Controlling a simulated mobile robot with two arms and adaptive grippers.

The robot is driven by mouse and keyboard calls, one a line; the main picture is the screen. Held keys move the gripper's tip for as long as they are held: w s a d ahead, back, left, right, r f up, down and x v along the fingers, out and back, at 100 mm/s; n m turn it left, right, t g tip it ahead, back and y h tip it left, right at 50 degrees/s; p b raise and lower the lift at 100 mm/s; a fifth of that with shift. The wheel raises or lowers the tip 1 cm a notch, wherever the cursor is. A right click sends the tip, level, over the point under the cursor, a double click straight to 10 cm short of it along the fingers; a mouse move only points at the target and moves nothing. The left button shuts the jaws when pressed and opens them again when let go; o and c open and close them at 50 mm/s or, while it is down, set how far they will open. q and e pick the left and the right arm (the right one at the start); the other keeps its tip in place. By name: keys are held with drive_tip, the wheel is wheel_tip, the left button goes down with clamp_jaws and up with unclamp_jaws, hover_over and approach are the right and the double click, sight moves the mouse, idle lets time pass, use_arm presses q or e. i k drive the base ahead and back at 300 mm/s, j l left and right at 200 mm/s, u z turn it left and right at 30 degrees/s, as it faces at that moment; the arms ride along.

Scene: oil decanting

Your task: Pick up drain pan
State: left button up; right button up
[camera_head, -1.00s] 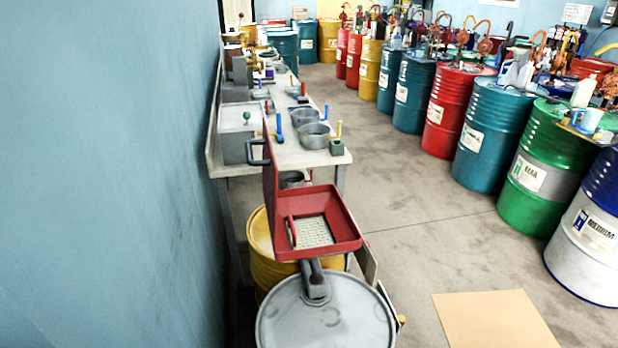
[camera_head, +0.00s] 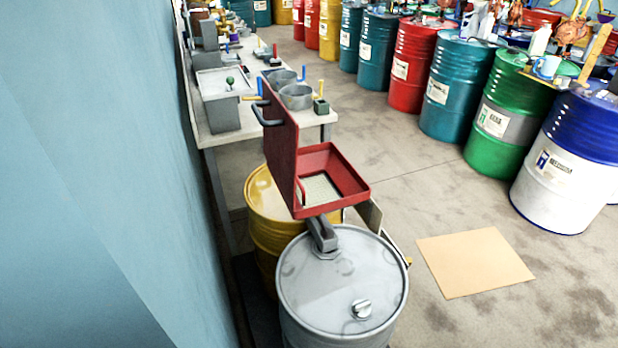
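I cannot tell for certain which thing is the drain pan. A red square basin (camera_head: 345,178) with a mesh floor and an upright red lid with a dark handle sits above a grey drum (camera_head: 318,290), on a grey spout at the drum's back edge. Neither of my grippers is in view.
A yellow drum (camera_head: 262,205) stands behind the grey drum, beside the bench (camera_head: 220,139) along the blue wall. A grey box (camera_head: 218,110) is on the bench. A tan sheet (camera_head: 474,262) lies on the floor. A white-and-blue drum (camera_head: 560,175) ends the right-hand drum row. The aisle is open floor.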

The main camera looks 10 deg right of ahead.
sight(288, 77)
drive_tip(key=l+z, duration=0.6)
drive_tip(key=z, duration=0.2)
drive_tip(key=l+z, duration=0.25)
drive_tip(key=z, duration=0.2)
drive_tip(key=i+l+z, duration=0.35)
drive_tip(key=i+l, duration=0.25)
drive_tip(key=i+l+z, duration=0.35)
drive_tip(key=i+l, duration=0.25)
drive_tip(key=i+u, duration=0.25)
drive_tip(key=i, duration=0.2)
drive_tip(key=i+l+u, duration=0.25)
drive_tip(key=i, duration=0.2)
drive_tip(key=i+j+u, duration=0.2)
drive_tip(key=u, duration=0.2)
drive_tip(key=i+u, duration=0.8)
drive_tip(key=i+l+u, duration=0.1)
drive_tip(key=i+u, duration=0.2)
drive_tip(key=u, duration=0.15)
drive_tip(key=i+l+u, duration=0.1)
drive_tip(key=i+u, duration=0.25)
drive_tip(key=i, duration=1.05)
drive_tip(key=i+u, duration=0.4)
drive_tip(key=i+l+u, duration=0.1)
drive_tip(key=u, duration=0.3)
drive_tip(key=i+l+u, duration=0.2)
drive_tip(key=u, duration=0.15)
drive_tip(key=i, duration=0.1)
